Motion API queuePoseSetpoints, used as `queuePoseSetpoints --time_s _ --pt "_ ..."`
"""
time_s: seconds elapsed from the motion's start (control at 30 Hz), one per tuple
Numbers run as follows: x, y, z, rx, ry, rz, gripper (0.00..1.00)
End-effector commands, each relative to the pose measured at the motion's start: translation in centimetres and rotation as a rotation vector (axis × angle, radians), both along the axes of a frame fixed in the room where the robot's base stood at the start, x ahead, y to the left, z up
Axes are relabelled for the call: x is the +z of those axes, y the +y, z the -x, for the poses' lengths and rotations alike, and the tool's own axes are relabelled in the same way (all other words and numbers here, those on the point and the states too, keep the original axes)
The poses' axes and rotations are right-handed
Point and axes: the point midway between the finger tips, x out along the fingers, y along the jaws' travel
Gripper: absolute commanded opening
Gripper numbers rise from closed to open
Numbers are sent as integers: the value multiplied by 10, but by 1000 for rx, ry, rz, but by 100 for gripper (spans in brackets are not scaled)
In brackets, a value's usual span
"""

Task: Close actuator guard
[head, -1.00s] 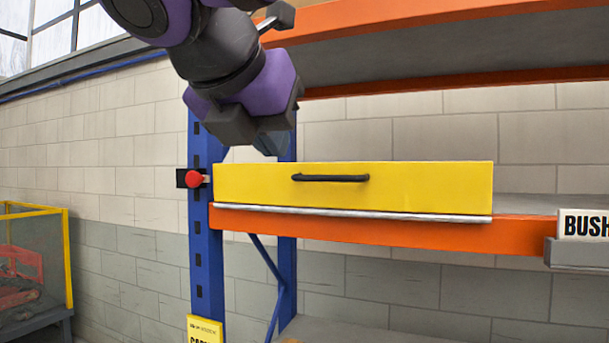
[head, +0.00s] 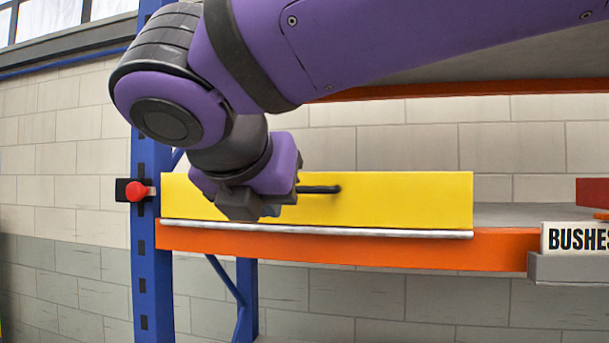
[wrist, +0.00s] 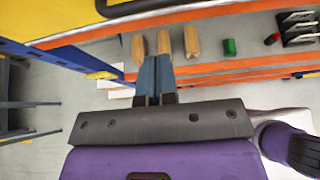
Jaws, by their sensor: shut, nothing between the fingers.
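The actuator guard is a yellow panel (head: 410,200) with a dark bar handle (head: 322,189), upright on the front of the shelf in the head view. A silver strip (head: 340,231) runs along its lower edge. My gripper (head: 270,211) is in front of the guard's left half and hides the handle's left end. In the wrist view the guard (wrist: 60,17) and its handle (wrist: 130,7) show at the top left. My gripper's fingers (wrist: 157,75) are together and empty there, below the silver strip in the picture. I cannot tell whether they touch the guard.
An orange beam (head: 400,249) and blue post (head: 150,270) frame the shelf. A red button (head: 136,191) is on the post. A BUSHES label (head: 575,238) is at right. Several wooden blocks (wrist: 191,41) and a green item (wrist: 229,47) sit on a lower shelf.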

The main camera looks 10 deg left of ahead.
Motion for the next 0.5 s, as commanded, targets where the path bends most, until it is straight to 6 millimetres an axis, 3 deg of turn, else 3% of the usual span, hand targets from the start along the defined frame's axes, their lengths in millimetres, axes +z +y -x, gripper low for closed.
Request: queuePoseSetpoints --time_s 0.2,0.5 --pt "9 -2 -27 -1 -1 -1 0" --pt "11 -3 -37 0 -1 0 0"
